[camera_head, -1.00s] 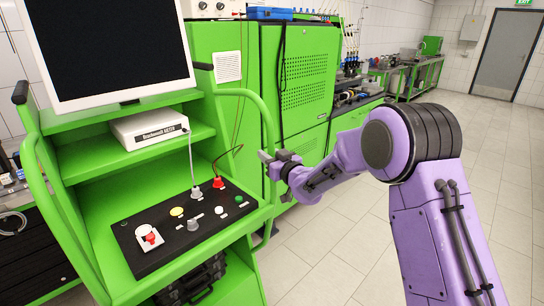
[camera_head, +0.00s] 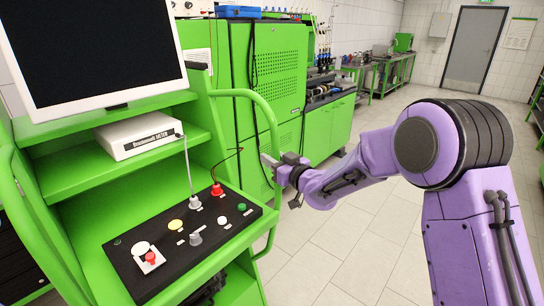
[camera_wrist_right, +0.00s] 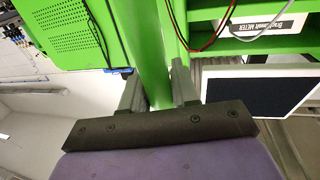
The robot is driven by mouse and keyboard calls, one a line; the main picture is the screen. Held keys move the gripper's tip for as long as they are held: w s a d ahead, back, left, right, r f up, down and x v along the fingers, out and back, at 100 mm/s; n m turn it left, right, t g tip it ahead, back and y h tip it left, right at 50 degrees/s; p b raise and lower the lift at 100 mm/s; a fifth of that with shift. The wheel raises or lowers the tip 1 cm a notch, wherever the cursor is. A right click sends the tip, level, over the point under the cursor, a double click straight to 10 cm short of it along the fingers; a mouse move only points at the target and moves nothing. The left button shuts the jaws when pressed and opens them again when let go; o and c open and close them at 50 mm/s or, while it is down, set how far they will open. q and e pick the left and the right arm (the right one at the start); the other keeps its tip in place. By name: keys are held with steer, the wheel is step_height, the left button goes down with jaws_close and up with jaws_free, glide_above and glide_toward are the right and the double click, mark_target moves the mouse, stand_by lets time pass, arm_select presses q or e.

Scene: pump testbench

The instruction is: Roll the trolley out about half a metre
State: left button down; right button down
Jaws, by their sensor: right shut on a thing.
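The green trolley (camera_head: 215,255) stands at the left of the head view, with a monitor (camera_head: 92,45), a white meter box (camera_head: 138,133) and a black control panel (camera_head: 190,235) on it. Its curved green tube handle (camera_head: 262,105) rises along its right side. My right gripper (camera_head: 272,168) is at this handle. In the right wrist view, my right gripper (camera_wrist_right: 158,90) has its two fingers on either side of the green tube (camera_wrist_right: 153,50), shut on it. My left gripper is not in view.
A green test cabinet (camera_head: 280,75) stands behind the trolley. A workbench (camera_head: 325,120) runs along the back wall towards a grey door (camera_head: 472,48). The tiled floor (camera_head: 380,235) right of the trolley is clear apart from my right arm.

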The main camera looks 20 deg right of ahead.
steer(key=shift+r, duration=0.5)
steer(key=shift+w, duration=0.15)
steer(key=c, duration=1.1)
jaws_free()
steer(key=shift+w+a+f, duration=0.15)
steer(key=shift+w, duration=0.1)
steer(key=shift+o, duration=0.8)
steer(key=shift+w+a+f, duration=0.25)
steer(key=shift+w+f, duration=0.05)
steer(key=b+v, duration=0.3)
steer(key=v, duration=0.7)
steer(key=shift+s, duration=0.3)
steer(key=shift+d, duration=0.1)
